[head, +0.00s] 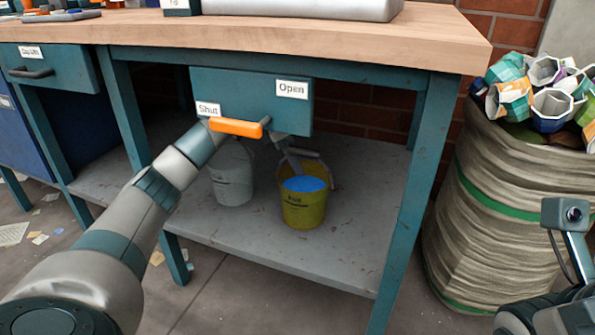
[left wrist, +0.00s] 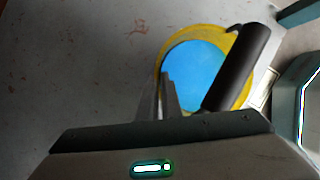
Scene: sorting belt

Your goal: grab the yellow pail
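The yellow pail (head: 303,214) stands upright on the grey shelf under the workbench, with a blue top or filling and a small dark label. Its dark handle grip (head: 308,154) is raised above the rim. In the left wrist view, the yellow rim (left wrist: 247,92) and the dark grip (left wrist: 237,68) show close by. My left gripper (head: 289,158) is at the grip's left end in the head view. In the left wrist view its fingers (left wrist: 162,95) are close together over the pail, beside the grip, with nothing visible between them. My right gripper's fingers are out of view.
A grey-white pail (head: 232,187) stands left of the yellow one on the shelf (head: 255,248). A teal drawer (head: 250,100) with an orange handle (head: 236,127) hangs above. Teal table legs (head: 411,195) flank the opening. A full sack (head: 485,215) stands at right.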

